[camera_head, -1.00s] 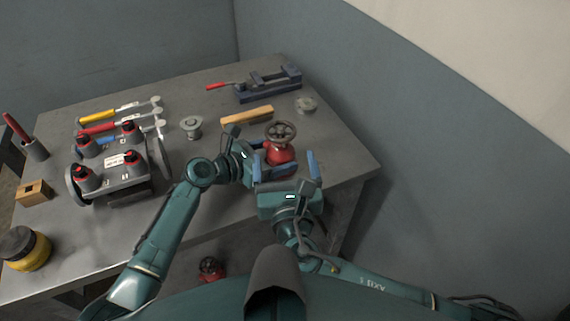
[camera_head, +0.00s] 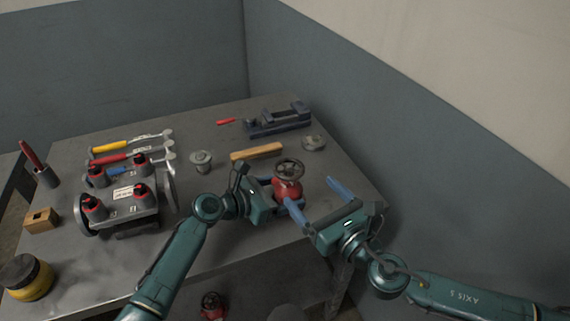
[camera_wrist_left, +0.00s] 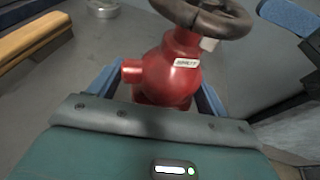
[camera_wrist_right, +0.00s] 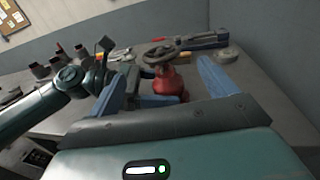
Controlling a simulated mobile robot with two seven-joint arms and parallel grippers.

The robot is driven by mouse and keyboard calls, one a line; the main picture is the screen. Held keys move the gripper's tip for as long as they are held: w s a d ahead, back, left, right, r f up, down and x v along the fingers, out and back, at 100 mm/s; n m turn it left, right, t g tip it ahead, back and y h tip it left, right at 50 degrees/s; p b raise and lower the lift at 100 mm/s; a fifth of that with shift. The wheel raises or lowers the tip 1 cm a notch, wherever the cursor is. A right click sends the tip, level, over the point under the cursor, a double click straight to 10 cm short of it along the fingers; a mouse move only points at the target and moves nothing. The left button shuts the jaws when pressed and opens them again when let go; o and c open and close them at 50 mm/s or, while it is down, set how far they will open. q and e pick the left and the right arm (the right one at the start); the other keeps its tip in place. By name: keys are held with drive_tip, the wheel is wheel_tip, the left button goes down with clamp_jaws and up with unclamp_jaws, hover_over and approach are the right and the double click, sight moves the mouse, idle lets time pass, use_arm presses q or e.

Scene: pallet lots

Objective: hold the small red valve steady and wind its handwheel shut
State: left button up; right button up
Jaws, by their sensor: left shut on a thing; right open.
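The small red valve (camera_head: 287,188) stands upright near the right end of the bench, its dark handwheel (camera_head: 290,170) on top. My left gripper (camera_head: 284,199) is shut on the valve's body from the left, low down. In the left wrist view the red body (camera_wrist_left: 172,78) sits between the blue fingers, with a white label under the handwheel (camera_wrist_left: 205,14). My right gripper (camera_head: 320,202) is open and empty, to the right of the valve and apart from it. In the right wrist view the valve (camera_wrist_right: 168,84) shows beyond and between the open fingers.
Behind the valve lie a wooden bar (camera_head: 257,151), a blue vise (camera_head: 278,120) and a round grey part (camera_head: 313,143). Another red valve (camera_head: 212,304) is below the bench top. A wall stands close on the right.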

sight(285, 163)
drive_tip(key=shift+w, duration=0.35)
drive_tip(key=x, duration=1.1)
drive_tip(key=shift+a+f, duration=0.1)
drive_tip(key=shift+a, duration=0.15)
drive_tip(key=shift+s, duration=0.1)
drive_tip(key=shift+c, duration=0.5)
drive_tip(key=c, duration=0.9)
